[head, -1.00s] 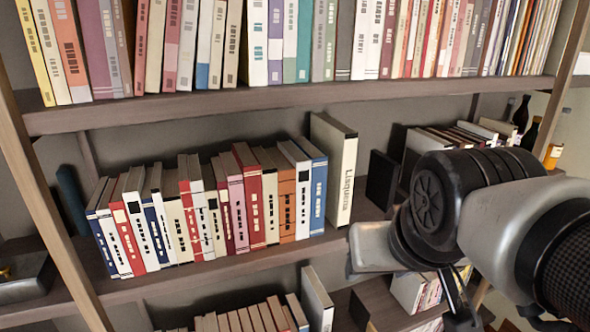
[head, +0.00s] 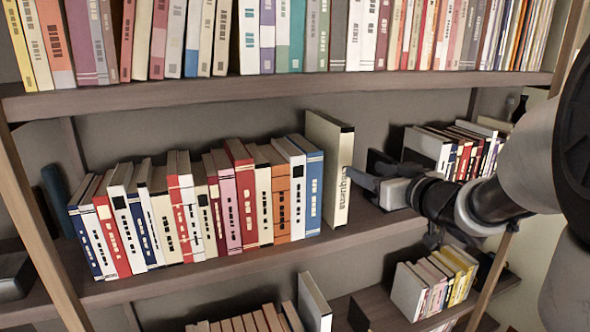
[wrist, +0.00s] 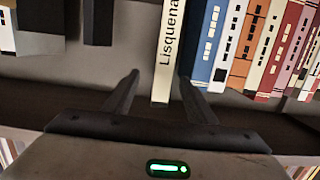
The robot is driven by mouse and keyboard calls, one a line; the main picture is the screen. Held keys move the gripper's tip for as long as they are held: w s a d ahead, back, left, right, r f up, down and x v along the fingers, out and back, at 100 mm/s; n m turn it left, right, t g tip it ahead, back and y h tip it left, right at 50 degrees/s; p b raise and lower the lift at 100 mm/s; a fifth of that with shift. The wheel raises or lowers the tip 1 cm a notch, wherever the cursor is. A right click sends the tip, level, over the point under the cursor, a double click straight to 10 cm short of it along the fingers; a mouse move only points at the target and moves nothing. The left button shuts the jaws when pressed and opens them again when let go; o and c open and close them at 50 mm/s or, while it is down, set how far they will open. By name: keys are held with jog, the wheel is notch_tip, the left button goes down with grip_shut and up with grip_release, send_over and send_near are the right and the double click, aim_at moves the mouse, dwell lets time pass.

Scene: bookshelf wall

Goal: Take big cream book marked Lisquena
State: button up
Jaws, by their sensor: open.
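The big cream book marked Lisquena (head: 328,165) stands upright at the right end of the middle shelf's row, beside a blue-spined book (head: 314,190). It is taller than its neighbours. In the wrist view the Lisquena spine (wrist: 168,50) shows between the two open fingers of my gripper (wrist: 160,77), nearer the right one. I cannot tell whether the fingers touch it.
The middle shelf (head: 230,265) holds a tight row of books left of the cream one. A dark bookend-like block (head: 380,165) and another book group (head: 450,148) stand to the right. The upper shelf (head: 260,88) is packed with books. More books stand on the shelf below.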

aim_at(348, 163)
jog(key=x, duration=1.1)
jog(key=shift+w+a, duration=0.2)
jog(key=shift+w, duration=0.05)
jog(key=shift+a+f+x, duration=0.15)
jog(key=shift+f+x, duration=0.05)
jog(key=shift+x, duration=1.15)
jog(key=shift+a+f+x, duration=0.15)
jog(key=shift+a+x, duration=0.05)
jog(key=shift+x, duration=1.15)
jog(key=shift+s, duration=0.2)
jog(key=shift+c, duration=0.6)
grip_shut()
jog(key=shift+w+r, duration=0.1)
jog(key=shift+r, duration=0.3)
